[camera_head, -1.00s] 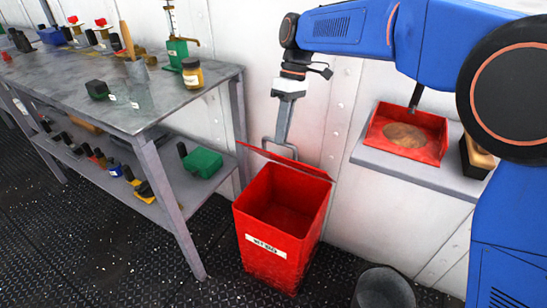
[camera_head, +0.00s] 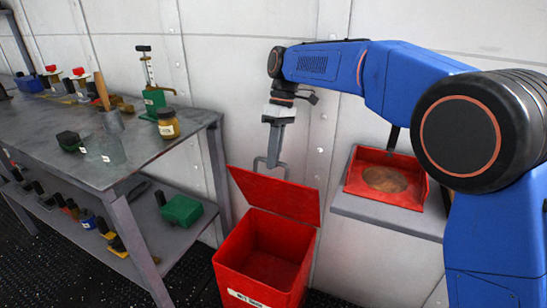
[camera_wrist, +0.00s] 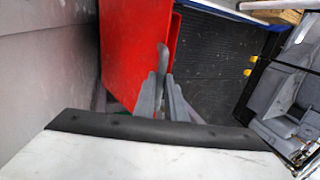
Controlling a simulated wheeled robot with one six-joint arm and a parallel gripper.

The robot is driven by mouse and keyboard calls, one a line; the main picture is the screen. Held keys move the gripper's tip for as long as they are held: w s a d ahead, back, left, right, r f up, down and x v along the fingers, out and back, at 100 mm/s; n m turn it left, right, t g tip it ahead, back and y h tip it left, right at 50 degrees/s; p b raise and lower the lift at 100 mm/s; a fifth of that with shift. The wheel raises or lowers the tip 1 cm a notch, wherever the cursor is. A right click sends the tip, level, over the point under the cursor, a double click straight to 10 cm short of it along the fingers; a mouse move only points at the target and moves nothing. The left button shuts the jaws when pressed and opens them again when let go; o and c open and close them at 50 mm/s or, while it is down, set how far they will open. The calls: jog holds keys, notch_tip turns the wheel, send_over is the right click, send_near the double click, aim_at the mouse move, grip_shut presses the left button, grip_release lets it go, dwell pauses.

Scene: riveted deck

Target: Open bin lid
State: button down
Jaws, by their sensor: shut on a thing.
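The red bin (camera_head: 262,262) stands on the floor between the workbench and the wall, with its inside showing. Its red lid (camera_head: 275,194) is raised at a steep tilt above the bin's back edge. A grey handle loop (camera_head: 270,163) stands at the lid's top. My gripper (camera_head: 273,158) reaches down to the handle and is shut on it. In the wrist view my gripper's fingers (camera_wrist: 163,97) close around the grey handle (camera_wrist: 163,55), beside the red lid (camera_wrist: 134,60).
A metal workbench (camera_head: 130,170) with jars and tools stands to the left of the bin. A red tray (camera_head: 388,178) sits on a grey wall shelf (camera_head: 385,212) to the right. The white wall is close behind the lid.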

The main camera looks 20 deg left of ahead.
jog(key=c, duration=1.8)
grip_release()
jog(key=shift+w+f, duration=0.2)
jog(key=shift+f, duration=0.15)
jog(key=shift+s+r, duration=0.1)
jog(key=shift+r, duration=0.15)
jog(key=shift+v, duration=3.65)
